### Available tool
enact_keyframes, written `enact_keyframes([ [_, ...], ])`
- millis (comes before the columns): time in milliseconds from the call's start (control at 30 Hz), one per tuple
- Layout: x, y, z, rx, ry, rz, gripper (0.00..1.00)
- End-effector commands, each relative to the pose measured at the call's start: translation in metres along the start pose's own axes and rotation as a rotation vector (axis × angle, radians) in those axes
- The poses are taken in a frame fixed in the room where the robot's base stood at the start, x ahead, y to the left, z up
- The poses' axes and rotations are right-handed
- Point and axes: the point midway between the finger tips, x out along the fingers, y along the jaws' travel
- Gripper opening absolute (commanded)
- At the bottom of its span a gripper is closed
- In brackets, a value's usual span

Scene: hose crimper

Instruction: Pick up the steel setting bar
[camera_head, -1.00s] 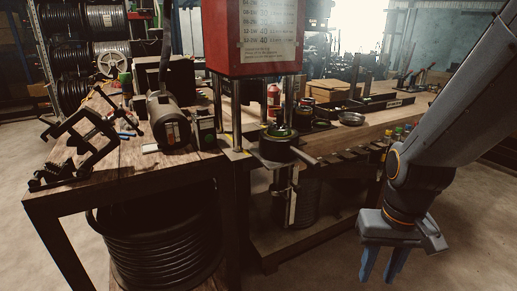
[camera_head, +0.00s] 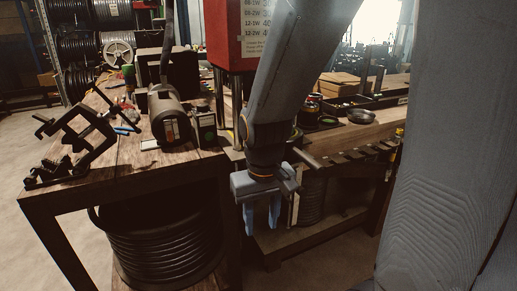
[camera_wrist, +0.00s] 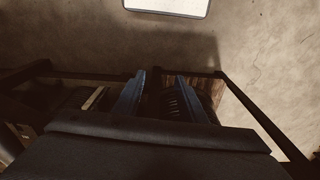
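My gripper (camera_head: 261,226) hangs in front of the bench and the red crimper in the head view, blue fingers pointing down. The fingers are apart with nothing between them. They also stand apart in the wrist view (camera_wrist: 156,88). I cannot surely tell which piece is the steel setting bar. A pale upright strip (camera_head: 295,207) shows just right of the gripper, below the bench top. A pale bar-like piece (camera_wrist: 94,98) shows left of the fingers in the wrist view. My arm hides much of the crimper's lower part.
The red crimper (camera_head: 222,40) stands behind my arm. A wooden bench (camera_head: 110,165) with a black clamp-like frame (camera_head: 75,150) and a motor (camera_head: 168,115) is at left. A black hose coil (camera_head: 160,245) sits below. A slotted rack (camera_head: 350,158) runs along the bench edge at right.

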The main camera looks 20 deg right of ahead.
Motion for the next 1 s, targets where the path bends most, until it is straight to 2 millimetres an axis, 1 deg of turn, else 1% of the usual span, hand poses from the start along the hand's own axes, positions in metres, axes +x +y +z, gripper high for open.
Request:
enact_keyframes([
  [33, -0.024, 0.010, -0.018, 0.034, 0.040, 0.006, 0.38],
  [67, -0.036, 0.016, -0.030, 0.051, 0.065, 0.010, 0.38],
  [100, -0.054, 0.025, -0.047, 0.076, 0.101, 0.017, 0.38],
  [167, -0.083, 0.041, -0.074, 0.116, 0.158, 0.028, 0.38],
  [200, -0.102, 0.051, -0.090, 0.141, 0.197, 0.035, 0.38],
  [267, -0.131, 0.067, -0.113, 0.178, 0.250, 0.046, 0.38],
  [300, -0.149, 0.079, -0.127, 0.202, 0.285, 0.053, 0.38],
  [400, -0.188, 0.103, -0.155, 0.250, 0.357, 0.070, 0.38],
  [500, -0.215, 0.121, -0.173, 0.284, 0.408, 0.082, 0.38],
  [600, -0.228, 0.131, -0.182, 0.301, 0.434, 0.089, 0.38],
  [667, -0.229, 0.135, -0.185, 0.306, 0.440, 0.091, 0.38],
  [1000, -0.206, 0.140, -0.196, 0.308, 0.441, 0.091, 0.38],
])
